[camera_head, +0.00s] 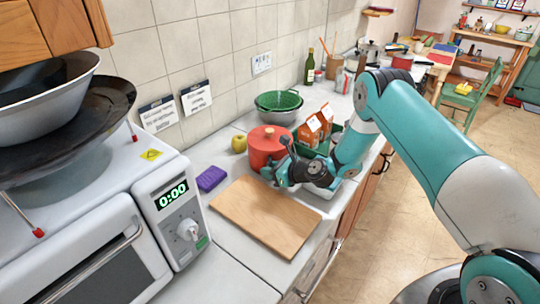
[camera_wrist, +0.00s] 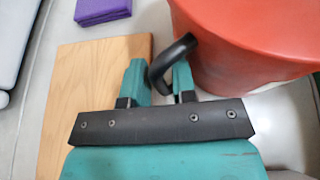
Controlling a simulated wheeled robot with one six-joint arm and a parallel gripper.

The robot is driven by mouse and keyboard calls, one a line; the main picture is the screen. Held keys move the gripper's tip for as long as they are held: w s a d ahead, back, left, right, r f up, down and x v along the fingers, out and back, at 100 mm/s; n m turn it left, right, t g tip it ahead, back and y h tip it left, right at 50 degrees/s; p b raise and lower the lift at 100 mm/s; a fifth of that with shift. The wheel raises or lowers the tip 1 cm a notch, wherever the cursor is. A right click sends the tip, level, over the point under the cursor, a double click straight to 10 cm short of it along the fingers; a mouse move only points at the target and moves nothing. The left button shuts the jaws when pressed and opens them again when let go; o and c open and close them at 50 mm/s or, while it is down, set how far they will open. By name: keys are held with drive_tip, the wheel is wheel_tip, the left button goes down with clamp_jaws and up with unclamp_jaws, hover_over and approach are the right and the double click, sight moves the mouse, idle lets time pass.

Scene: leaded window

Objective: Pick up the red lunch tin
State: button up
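The red lunch tin (camera_head: 265,144) is a round red container with a lid, upright near the wall on the counter. Whether its base touches the counter is unclear. It fills the upper right of the wrist view (camera_wrist: 255,45), where its curved black handle (camera_wrist: 170,58) juts out toward me. My gripper (camera_head: 284,160) is at the tin's near right side in the head view and partly covers it. In the wrist view its two teal fingers (camera_wrist: 160,82) are close together, one on each side of the handle, and look shut on it. The fingertips are partly hidden by the handle.
A wooden cutting board (camera_head: 262,218) lies in front of the tin. Green and metal bowls (camera_head: 280,115) stand behind, and orange cartons (camera_head: 312,130) at right. The microwave (camera_head: 130,230) bounds the left.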

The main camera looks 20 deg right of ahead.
clamp_jaws()
drive_tip(key=shift+r, duration=0.1)
